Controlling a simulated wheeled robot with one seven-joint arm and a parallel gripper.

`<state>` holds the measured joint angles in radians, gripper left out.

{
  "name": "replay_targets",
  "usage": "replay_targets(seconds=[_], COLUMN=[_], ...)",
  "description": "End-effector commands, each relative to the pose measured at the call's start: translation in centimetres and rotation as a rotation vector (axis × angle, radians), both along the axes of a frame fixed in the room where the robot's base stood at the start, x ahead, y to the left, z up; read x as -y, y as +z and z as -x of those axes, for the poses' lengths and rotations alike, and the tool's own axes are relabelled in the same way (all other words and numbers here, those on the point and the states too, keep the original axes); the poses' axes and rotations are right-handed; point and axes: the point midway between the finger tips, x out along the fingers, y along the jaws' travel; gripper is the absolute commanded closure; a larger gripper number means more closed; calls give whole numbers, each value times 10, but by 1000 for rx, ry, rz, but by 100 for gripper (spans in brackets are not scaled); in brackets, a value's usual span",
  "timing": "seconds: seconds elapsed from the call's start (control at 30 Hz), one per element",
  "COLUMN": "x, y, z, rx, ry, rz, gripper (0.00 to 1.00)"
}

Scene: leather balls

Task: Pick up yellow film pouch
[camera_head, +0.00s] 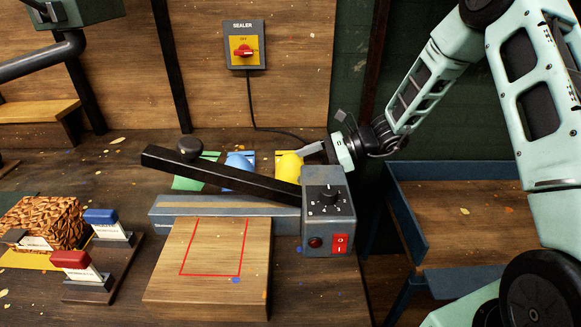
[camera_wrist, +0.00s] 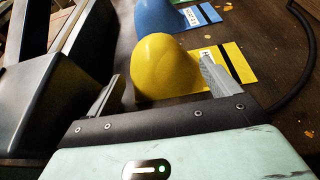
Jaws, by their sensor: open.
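The yellow film pouch (camera_head: 287,165) lies on the workbench behind the sealer, partly hidden by the sealer's black arm and grey housing in the head view. In the wrist view the yellow film pouch (camera_wrist: 163,66) has a rounded, bulging body and a flat end with a black stripe at the right. My gripper (camera_head: 314,148) is at the pouch's right side in the head view. In the wrist view my gripper (camera_wrist: 160,86) is open, with the bulge showing between its two fingers. The right finger overlaps the pouch in the picture; I cannot tell whether it touches.
The blue pouch (camera_head: 239,162) and the green pouch (camera_head: 196,172) lie to the left. The sealer (camera_head: 326,208), with its raised black arm (camera_head: 219,176), stands close in front. A cable (camera_head: 251,105) runs down from the wall switch (camera_head: 244,46) behind.

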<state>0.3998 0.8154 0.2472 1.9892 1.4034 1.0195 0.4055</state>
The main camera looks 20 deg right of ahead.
Motion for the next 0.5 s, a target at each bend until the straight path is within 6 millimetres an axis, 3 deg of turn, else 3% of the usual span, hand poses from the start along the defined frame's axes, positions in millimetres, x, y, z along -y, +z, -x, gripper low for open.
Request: replay_targets(seconds=[0.23,0.5], x=[-33,-40], y=[-13,-16], z=[-10,-12], rx=[-1,0], ry=[5,1], rz=[0,1], gripper=[12,12])
